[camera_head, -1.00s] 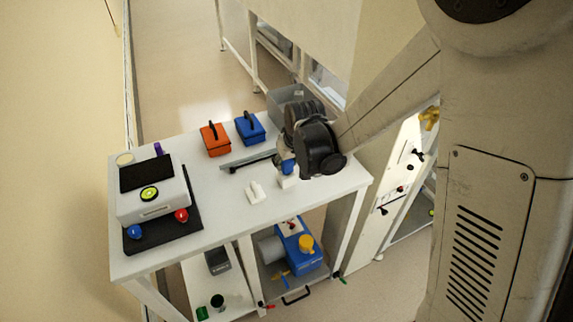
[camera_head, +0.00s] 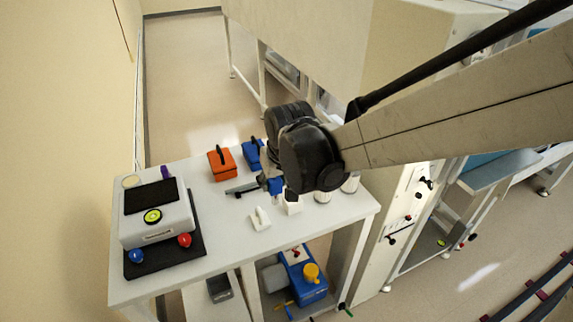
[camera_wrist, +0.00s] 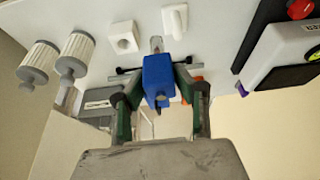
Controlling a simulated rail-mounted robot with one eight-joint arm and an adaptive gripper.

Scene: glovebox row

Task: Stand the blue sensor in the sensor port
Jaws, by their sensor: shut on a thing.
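My gripper (camera_wrist: 157,86) is shut on the blue sensor (camera_wrist: 158,78), with a dark-green finger on each side of it. The sensor's pale, clear-looking tip points away from the wrist, toward the bench top. In the head view the blue sensor (camera_head: 275,186) shows beside my black wrist, above the bench. A square white block with a round hole (camera_wrist: 123,38) stands to the upper left of the sensor in the wrist view; the sensor is apart from it. The block (camera_head: 293,206) also shows in the head view. No label shows which opening is the sensor port.
A white block with a raised ridge (camera_head: 260,218) stands nearby. A white instrument (camera_head: 155,226) on a black mat, with red and blue knobs, is at the left. Orange (camera_head: 221,163) and blue (camera_head: 252,154) boxes stand behind. Two ribbed white cylinders (camera_wrist: 75,52) stand beside the holed block.

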